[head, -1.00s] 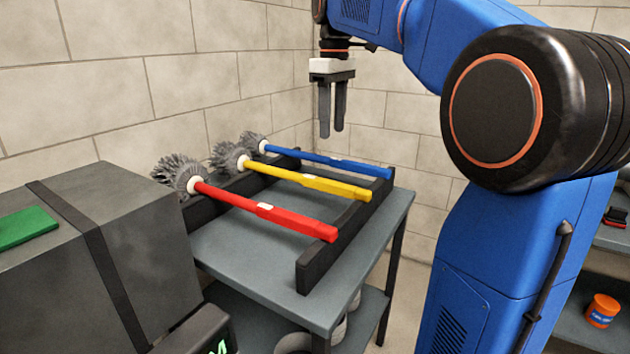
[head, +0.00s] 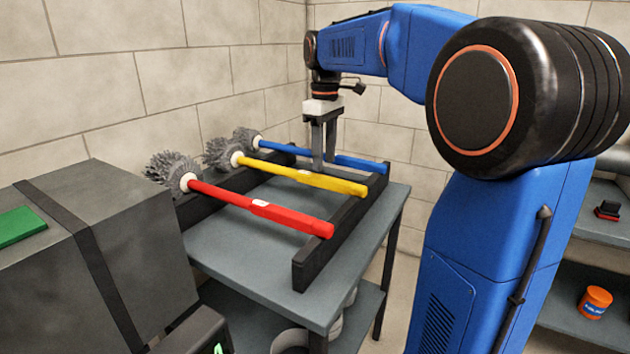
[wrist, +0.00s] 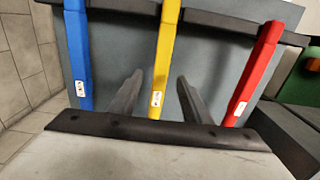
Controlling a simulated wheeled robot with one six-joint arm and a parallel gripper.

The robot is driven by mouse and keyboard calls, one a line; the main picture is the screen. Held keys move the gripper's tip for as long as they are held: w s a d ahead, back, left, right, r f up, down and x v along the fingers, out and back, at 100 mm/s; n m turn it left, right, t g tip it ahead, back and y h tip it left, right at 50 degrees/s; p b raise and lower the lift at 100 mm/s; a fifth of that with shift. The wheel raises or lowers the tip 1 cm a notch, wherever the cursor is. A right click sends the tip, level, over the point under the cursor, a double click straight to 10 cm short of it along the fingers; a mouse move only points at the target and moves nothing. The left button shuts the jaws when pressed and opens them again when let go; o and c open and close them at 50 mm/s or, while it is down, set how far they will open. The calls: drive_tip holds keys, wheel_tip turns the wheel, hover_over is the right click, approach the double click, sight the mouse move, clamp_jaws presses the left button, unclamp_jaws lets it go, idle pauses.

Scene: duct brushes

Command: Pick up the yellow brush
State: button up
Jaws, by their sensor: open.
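The yellow brush (head: 300,176) lies across two dark rails between the red brush (head: 260,208) and the blue brush (head: 290,152), its grey bristle head at the left. My gripper (head: 324,162) points down over the handles, open and empty. In the head view its fingers cover part of the blue handle, and their tips end close to the yellow handle. In the wrist view the yellow handle (wrist: 165,55) runs between the two fingers of my gripper (wrist: 160,76), with a gap on each side. Whether the tips have reached the handle's height I cannot tell.
The blue handle (wrist: 77,55) and red handle (wrist: 258,70) lie outside the fingers on either side. The brushes rest on the rails (head: 345,222) of a grey table (head: 235,262). A dark strapped box (head: 110,240) stands at the front left. Block walls close the back.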

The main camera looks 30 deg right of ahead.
sight(324, 177)
drive_tip(key=shift+s+a+f, duration=0.1)
drive_tip(key=shift+f, duration=2.8)
clamp_jaws()
